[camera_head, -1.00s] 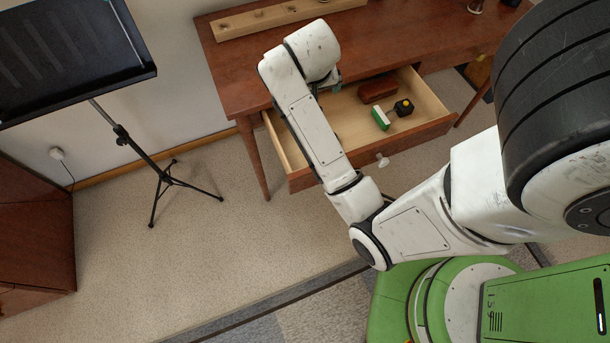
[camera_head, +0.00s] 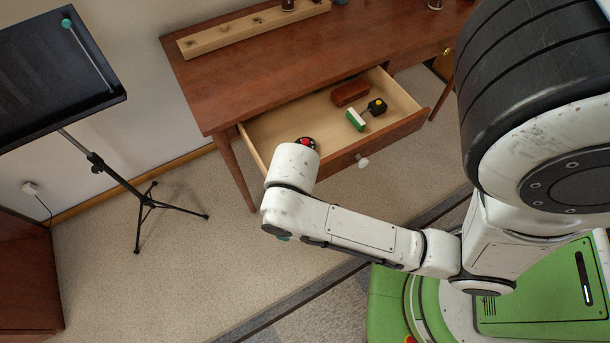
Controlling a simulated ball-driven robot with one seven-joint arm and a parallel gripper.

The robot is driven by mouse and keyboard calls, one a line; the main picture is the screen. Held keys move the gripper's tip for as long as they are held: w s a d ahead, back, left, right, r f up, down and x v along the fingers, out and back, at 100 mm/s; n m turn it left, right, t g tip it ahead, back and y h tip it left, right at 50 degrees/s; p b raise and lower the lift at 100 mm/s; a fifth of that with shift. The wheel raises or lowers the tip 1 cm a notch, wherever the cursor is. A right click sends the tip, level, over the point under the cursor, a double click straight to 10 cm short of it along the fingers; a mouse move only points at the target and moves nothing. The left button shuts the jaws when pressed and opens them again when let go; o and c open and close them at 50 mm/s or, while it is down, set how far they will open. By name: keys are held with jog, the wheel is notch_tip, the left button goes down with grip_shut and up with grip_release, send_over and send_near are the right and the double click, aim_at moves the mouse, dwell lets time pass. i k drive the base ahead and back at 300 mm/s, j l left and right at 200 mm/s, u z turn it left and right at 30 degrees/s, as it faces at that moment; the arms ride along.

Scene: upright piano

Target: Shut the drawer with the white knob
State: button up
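The drawer (camera_head: 378,143) is pulled out of the reddish-brown desk, with its pale wooden inside showing. Its white knob (camera_head: 363,162) is on the front panel, facing my body. In the drawer lie a brown case (camera_head: 350,92), a green and white block (camera_head: 355,121) and a small black thing with a yellow top (camera_head: 377,106). A dark round thing with a red top (camera_head: 305,143) shows at the drawer's left, partly hidden by my wrist. My wrist is in front of the drawer's left front corner, left of the knob. My gripper's fingers are hidden.
The desk top (camera_head: 300,65) carries a long pale wooden rack (camera_head: 250,30). A black music stand (camera_head: 110,175) is at the left, beside the wall. A brown cabinet (camera_head: 28,270) is at the lower left. Carpet (camera_head: 180,260) between stand and desk is clear.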

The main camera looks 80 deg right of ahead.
aim_at(314, 116)
jog(key=k+j, duration=0.1)
jog(key=k, duration=0.5)
jog(key=k+j, duration=0.15)
jog(key=k, duration=0.45)
